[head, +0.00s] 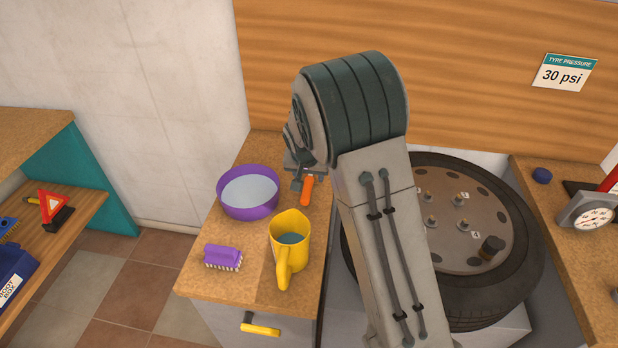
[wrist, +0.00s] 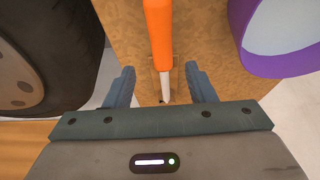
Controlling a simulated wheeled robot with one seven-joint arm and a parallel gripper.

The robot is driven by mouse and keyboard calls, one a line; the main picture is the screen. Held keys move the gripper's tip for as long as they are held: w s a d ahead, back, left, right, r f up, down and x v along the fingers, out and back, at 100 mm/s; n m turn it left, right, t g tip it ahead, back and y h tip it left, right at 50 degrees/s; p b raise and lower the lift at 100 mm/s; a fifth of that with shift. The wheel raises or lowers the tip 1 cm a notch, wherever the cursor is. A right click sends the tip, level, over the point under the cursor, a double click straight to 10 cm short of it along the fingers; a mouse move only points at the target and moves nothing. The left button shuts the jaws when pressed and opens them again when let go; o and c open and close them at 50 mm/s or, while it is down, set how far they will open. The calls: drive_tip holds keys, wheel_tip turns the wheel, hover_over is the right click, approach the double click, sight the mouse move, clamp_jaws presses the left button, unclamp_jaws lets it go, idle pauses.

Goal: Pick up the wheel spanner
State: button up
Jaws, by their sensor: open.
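The wheel spanner appears to be the orange-handled tool (head: 307,190) lying on the wooden worktop beside the purple bowl. In the wrist view its orange handle (wrist: 158,38) runs down from the top edge, ending in a thin metal part between my fingers. My gripper (wrist: 160,82) is open, with one dark finger on either side of the metal part. I cannot tell whether the fingers are at its height. In the head view my gripper (head: 298,178) is just left of the handle, partly hidden by my arm. The spanner's far end is hidden there.
The purple bowl (head: 248,212) stands close left of the spanner. A yellow jug (head: 288,242) and purple brush (head: 222,257) are nearer the front. A tyre with its wheel (head: 470,215) is on the right, partly behind my arm. A wooden panel (head: 440,60) rises behind.

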sight(309, 180)
drive_tip(key=shift+p+x, duration=0.35)
drive_tip(key=shift+x, duration=1.75)
drive_tip(key=shift+a, duration=0.15)
clamp_jaws()
drive_tip(key=shift+w, duration=0.1)
drive_tip(key=shift+r, duration=0.2)
drive_tip(key=shift+r, duration=0.25)
drive_tip(key=r, duration=0.2)
drive_tip(key=r+b, duration=0.1)
drive_tip(key=shift+w+d+r, duration=0.1)
drive_tip(key=shift+d+r, duration=0.3)
drive_tip(key=w+d+r+b, duration=0.1)
drive_tip(key=d+r, duration=0.5)
drive_tip(key=d, duration=0.4)
drive_tip(key=shift+w+d+r, duration=0.2)
drive_tip(key=shift+d+r, duration=0.05)
drive_tip(key=shift+d, duration=0.1)
